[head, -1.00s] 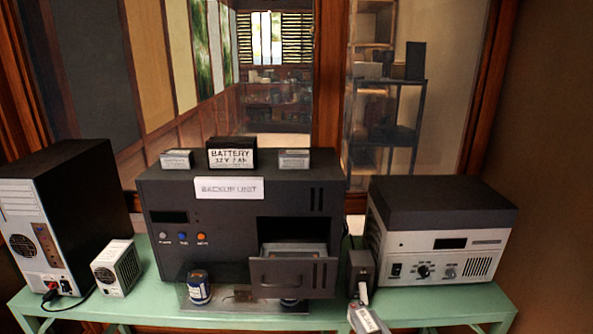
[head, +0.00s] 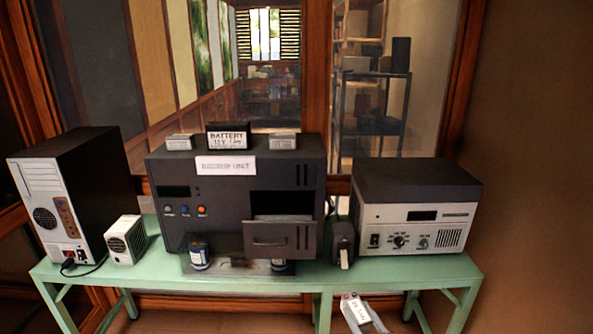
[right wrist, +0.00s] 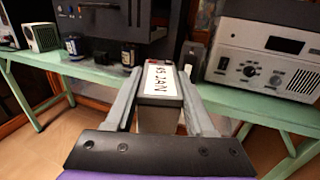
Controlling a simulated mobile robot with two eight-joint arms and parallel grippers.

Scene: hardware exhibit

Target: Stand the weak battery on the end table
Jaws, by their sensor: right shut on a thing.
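My right gripper (head: 366,318) is low in the head view, in front of the green bench. It is shut on a dark grey battery (head: 354,309) with a white label. In the right wrist view the same battery (right wrist: 160,85) sits between the two grey fingers (right wrist: 158,98), label facing up, apart from the bench. I cannot tell from these frames whether it is the weak one. No separate end table can be made out. My left gripper is not in view.
A green bench (head: 215,284) carries a backup unit (head: 228,180) with an open drawer (head: 281,240), a computer tower (head: 75,195), a small white unit (head: 126,240) and a grey-black power supply (head: 415,210). Batteries, including a black one (head: 228,137), stand on the backup unit. Floor shows below the bench.

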